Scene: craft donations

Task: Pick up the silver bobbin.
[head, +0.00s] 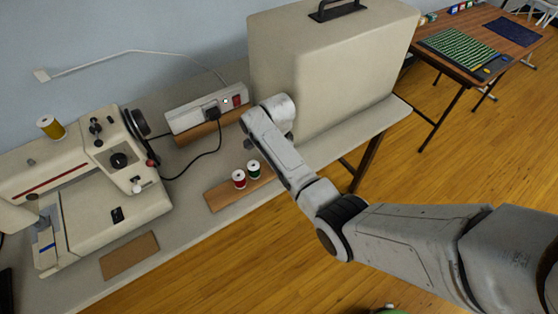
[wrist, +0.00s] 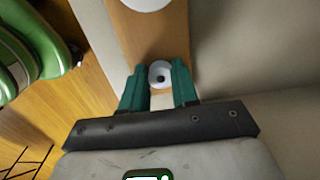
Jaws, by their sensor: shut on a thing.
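In the wrist view, the silver bobbin (wrist: 160,71) shows as a small pale round end with a dark centre hole. My gripper (wrist: 159,68) has its two teal fingers on either side of it and is shut on it. Below the bobbin in the picture, a pale strip shows between the fingers. A brown wooden board (wrist: 140,40) lies behind it; I cannot tell whether the bobbin touches the board. In the head view my arm reaches over the table to beside the large beige case, and the fingers and bobbin are hidden.
The beige case (head: 345,75), a power strip (head: 205,112) with a cord and a sewing machine (head: 90,170) crowd the table. A white disc (wrist: 150,3) shows in the wrist view.

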